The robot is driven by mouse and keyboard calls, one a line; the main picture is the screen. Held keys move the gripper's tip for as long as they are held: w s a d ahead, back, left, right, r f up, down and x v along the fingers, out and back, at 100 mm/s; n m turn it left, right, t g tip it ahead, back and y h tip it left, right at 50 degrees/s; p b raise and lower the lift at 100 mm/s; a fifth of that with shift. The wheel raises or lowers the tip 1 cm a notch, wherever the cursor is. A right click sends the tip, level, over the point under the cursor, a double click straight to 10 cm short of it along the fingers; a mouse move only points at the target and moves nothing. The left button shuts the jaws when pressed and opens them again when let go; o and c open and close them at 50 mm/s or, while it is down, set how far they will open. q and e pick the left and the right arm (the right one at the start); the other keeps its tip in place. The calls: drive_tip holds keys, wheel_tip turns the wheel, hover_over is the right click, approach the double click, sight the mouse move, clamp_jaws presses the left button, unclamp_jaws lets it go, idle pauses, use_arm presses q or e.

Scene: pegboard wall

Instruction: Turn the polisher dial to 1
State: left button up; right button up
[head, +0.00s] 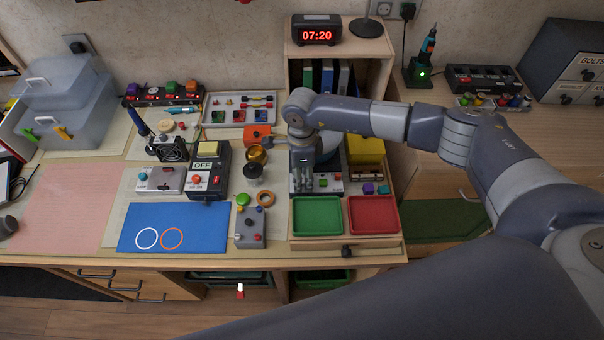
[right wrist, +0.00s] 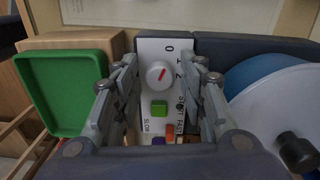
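The polisher's pale front panel (right wrist: 146,58) shows in the right wrist view with a round white dial (right wrist: 159,75). The dial's red mark points to the upper right, roughly between the printed 0 and 1. A green square button (right wrist: 159,108) sits below the dial. My right gripper (right wrist: 160,84) is open, its fingers on either side of the dial and apart from it. In the head view my right gripper (head: 302,186) points down over the panel (head: 332,187) and hides the dial. My left gripper is in neither view.
The polisher's blue and white wheel (right wrist: 270,95) stands close beside the right finger. A green tray (head: 318,216) and a red tray (head: 372,214) lie in front of the polisher. A yellow bin (head: 366,150) is to its right. A shelf with binders stands behind.

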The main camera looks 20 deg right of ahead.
clamp_jaws()
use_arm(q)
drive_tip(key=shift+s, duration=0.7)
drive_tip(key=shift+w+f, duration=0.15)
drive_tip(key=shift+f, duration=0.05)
use_arm(e)
drive_tip(key=m+b, duration=0.1)
drive_tip(key=m, duration=0.1)
drive_tip(key=shift+m+b, duration=0.3)
drive_tip(key=shift+m, duration=0.1)
drive_tip(key=m+b, duration=0.1)
drive_tip(key=m, duration=0.2)
drive_tip(key=shift+m, duration=0.4)
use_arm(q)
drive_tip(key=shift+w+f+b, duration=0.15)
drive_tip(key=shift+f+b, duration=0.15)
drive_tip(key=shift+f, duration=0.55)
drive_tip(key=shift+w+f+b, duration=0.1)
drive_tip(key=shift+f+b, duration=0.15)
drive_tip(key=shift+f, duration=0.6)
use_arm(e)
drive_tip(key=shift+d+r+m, duration=0.1)
drive_tip(key=shift+m, duration=0.9)
drive_tip(key=shift+w, duration=0.1)
drive_tip(key=shift+o, duration=2.3)
unclamp_jaws()
